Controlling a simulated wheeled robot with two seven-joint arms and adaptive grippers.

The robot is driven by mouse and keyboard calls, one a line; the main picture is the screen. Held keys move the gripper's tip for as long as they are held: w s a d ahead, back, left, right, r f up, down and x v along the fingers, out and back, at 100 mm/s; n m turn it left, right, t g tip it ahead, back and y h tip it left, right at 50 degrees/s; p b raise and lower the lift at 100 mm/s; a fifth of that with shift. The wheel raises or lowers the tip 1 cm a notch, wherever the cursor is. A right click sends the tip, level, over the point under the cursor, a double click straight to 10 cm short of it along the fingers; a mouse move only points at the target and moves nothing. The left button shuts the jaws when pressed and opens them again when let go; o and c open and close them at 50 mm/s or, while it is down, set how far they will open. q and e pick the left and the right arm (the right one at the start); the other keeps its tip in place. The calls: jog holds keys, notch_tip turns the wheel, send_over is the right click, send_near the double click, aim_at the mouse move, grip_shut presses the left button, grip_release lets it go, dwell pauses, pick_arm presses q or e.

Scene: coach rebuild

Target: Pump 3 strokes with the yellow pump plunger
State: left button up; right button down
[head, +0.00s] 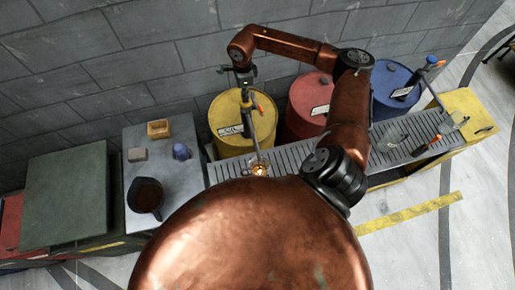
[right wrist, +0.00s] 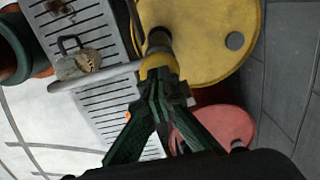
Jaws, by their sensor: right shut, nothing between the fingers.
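The yellow drum (head: 228,132) stands against the back wall, with its yellow-collared pump (head: 246,98) rising from the top. My right gripper (head: 244,82) is over the pump's upper end, pointing down, shut with nothing between its fingers. In the right wrist view the dark green fingers (right wrist: 160,98) meet right at the yellow collar (right wrist: 158,66); whether they touch it I cannot tell. The plunger's top is largely hidden by the gripper. A grey spout pipe (right wrist: 95,78) slants from the pump toward a small metal vessel (right wrist: 80,62) on the grating. My left gripper is not in view.
A red drum (head: 305,108) and a blue drum (head: 394,92) with its own pump stand to the right. A slatted grating (head: 225,172) runs in front. A grey table (head: 168,128) at left holds a dark pot (head: 146,196) and small items.

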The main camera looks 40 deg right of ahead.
jog(key=shift+s+f, duration=0.1)
jog(key=shift+f, duration=0.45)
jog(key=shift+f+b, duration=0.4)
jog(key=shift+b, duration=0.05)
jog(key=shift+r, duration=0.15)
jog(key=shift+r+p, duration=1.75)
jog(key=shift+r, duration=1.9)
notch_tip(320, 180, up, 6)
jog(key=p, duration=0.2)
jog(key=shift+p, duration=0.35)
